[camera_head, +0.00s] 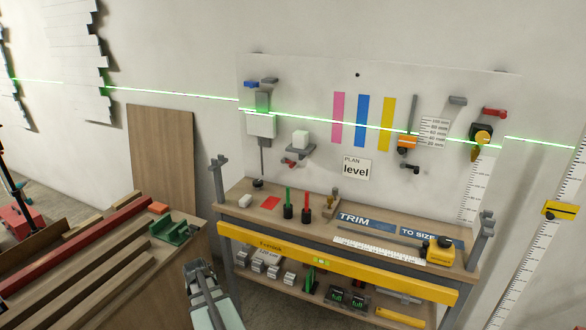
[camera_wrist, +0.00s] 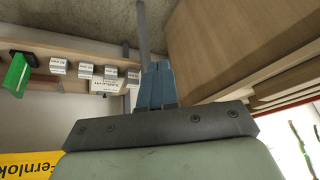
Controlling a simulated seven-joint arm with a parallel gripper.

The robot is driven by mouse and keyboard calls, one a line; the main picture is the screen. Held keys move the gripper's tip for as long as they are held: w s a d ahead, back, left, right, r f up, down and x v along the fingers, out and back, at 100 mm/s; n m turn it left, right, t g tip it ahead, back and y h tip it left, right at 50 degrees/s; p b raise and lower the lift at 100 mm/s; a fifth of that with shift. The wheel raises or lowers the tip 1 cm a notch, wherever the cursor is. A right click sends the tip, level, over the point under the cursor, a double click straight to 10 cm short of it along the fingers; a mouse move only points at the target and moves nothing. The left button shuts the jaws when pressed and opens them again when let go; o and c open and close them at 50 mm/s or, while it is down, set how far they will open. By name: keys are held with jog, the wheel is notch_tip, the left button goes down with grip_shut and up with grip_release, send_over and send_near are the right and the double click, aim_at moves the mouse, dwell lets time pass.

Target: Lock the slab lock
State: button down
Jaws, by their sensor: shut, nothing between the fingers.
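My gripper (camera_head: 200,266) is shut and empty, low in front of the bench's left end in the head view. Its closed blue-grey fingers (camera_wrist: 157,85) also show in the wrist view. The slab lock is not labelled, and I cannot tell for sure which fitting on the white wall panel (camera_head: 440,85) it is. A small red-and-dark handle (camera_head: 289,163) sits below a grey slab (camera_head: 300,149) bearing a white block (camera_head: 300,138). A red lever (camera_head: 495,112) is at the upper right, and a dark knob (camera_head: 410,168) sits below an orange slider (camera_head: 406,142). My gripper is apart from all of them.
The workbench (camera_head: 320,217), with a yellow front beam (camera_head: 300,254), stands below the panel, holding cups and a yellow tape measure (camera_head: 440,250). Stacked boards and green blocks (camera_head: 170,231) are at left. Bench posts (camera_head: 219,175) rise at both ends.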

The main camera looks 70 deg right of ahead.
jog(key=s+d+r+m+h, duration=0.2)
jog(key=s+d+r, duration=0.4)
jog(key=d+r, duration=0.6)
jog(key=s+d+r+m+h, duration=0.3)
jog(key=s+d+r+m, duration=0.2)
jog(key=d+r, duration=0.7)
jog(key=s+d+r+m+h, duration=0.2)
jog(key=s+d+r, duration=0.4)
jog(key=d+r, duration=0.6)
jog(key=shift+s+d+m+t+h, duration=0.2)
jog(key=shift+s+m+t+h, duration=0.15)
jog(key=shift+m, duration=0.55)
send_near(294, 164)
jog(key=x, duration=0.5)
jog(key=shift+w+d, duration=0.1)
jog(key=shift+d, duration=0.05)
